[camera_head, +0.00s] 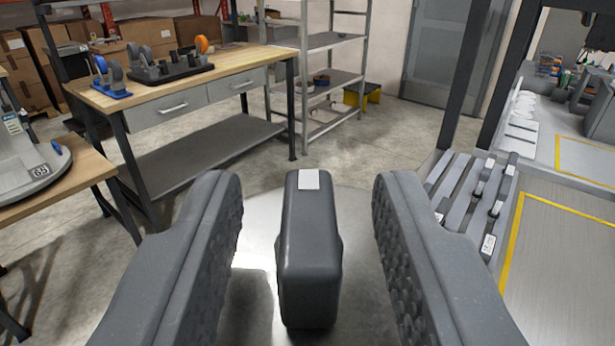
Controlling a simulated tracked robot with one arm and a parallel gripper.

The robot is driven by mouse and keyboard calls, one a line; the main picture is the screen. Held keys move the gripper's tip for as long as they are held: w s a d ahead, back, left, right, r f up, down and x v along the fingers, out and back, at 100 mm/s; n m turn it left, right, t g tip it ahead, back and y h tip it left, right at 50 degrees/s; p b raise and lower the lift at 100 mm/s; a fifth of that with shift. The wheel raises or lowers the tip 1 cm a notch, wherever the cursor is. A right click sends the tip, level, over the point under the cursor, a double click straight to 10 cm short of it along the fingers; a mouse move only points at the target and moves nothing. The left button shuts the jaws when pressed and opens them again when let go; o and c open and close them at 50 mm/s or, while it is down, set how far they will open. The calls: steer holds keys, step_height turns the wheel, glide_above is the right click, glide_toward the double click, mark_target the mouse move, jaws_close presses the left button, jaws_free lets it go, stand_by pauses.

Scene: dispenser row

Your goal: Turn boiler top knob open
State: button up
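The boiler's top knob (309,255) is a dark grey upright block with a small white mark on its top. It stands on a round, shiny metal top (257,262), which I take to be the boiler's. My gripper (306,200) is open, with one textured grey finger on each side of the knob. A clear gap shows between each finger and the knob, so neither appears to touch it. The knob's long side points away from me, roughly parallel to the fingers. The rest of the boiler is hidden below.
A wooden workbench (215,66) with tape dispensers stands at the back left, and a scale (35,165) sits on a table at left. A metal shelf (335,40) and a grey door (455,50) are behind. At right is a yellow-marked work surface (565,245) with a dark frame.

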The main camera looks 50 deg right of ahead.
jaws_close()
